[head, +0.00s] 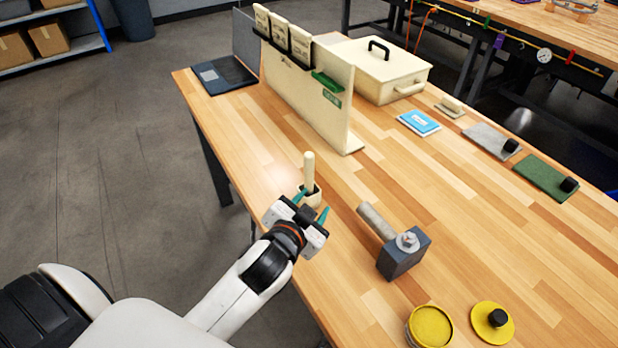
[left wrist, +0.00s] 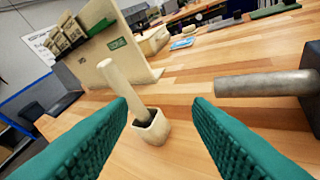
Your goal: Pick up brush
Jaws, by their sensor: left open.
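The brush, with a pale cream handle (head: 309,168), stands handle up in a small cream cup (head: 317,197) near the table's left edge. In the left wrist view the brush handle (left wrist: 122,82) looks tilted to the left, and its lower end goes into the dark opening of the cup (left wrist: 153,130). The brush's lower end is hidden in the cup. My left gripper (head: 311,207) is open and empty, its teal fingers close to the near side of the cup. In its own view the fingers (left wrist: 160,105) stand apart, with the cup between and beyond them. My right gripper is not in view.
A dark block with a grey cylinder (head: 377,221) stands right of the gripper. A yellow tin (head: 430,327) and its lid (head: 492,322) are at the front. A cream upright panel (head: 330,105) and lidded box (head: 385,72) stand behind.

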